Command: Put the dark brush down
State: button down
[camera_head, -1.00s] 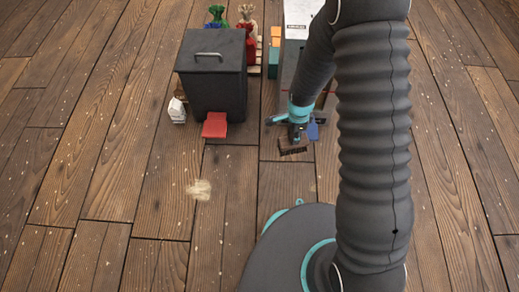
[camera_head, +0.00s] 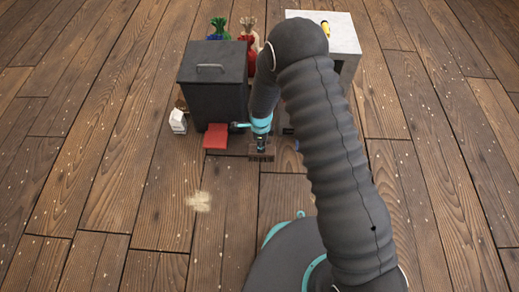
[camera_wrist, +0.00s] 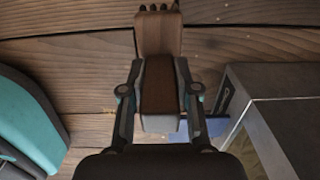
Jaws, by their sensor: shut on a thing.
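The dark brush (camera_head: 262,156) is a brown block with dark bristles, held in my gripper (camera_head: 261,140) close to the floor, just right of the bin's red pedal. In the wrist view my gripper (camera_wrist: 160,100) is shut around the brush (camera_wrist: 158,85), with a finger on each side. Its dark bristle end points to the top of that view. I cannot tell whether the brush touches the floor.
A dark lidded bin (camera_head: 212,80) with a red pedal (camera_head: 216,136) stands left of my gripper. A small white carton (camera_head: 178,121) is beside it. Tied sacks (camera_head: 248,35) and a pale-topped stand (camera_head: 345,35) are behind. A pale spill (camera_head: 199,201) lies on open plank floor.

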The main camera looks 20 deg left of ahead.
jog(key=shift+w+a+f, duration=0.2)
jog(key=shift+a+f, duration=0.15)
jog(key=shift+a, duration=0.05)
jog(key=shift+f, duration=1.9)
jog(key=shift+f+b, duration=0.1)
jog(key=shift+b, duration=0.2)
jog(key=shift+f, duration=0.15)
jog(key=c, duration=0.8)
grip_release()
jog(key=shift+c, duration=0.2)
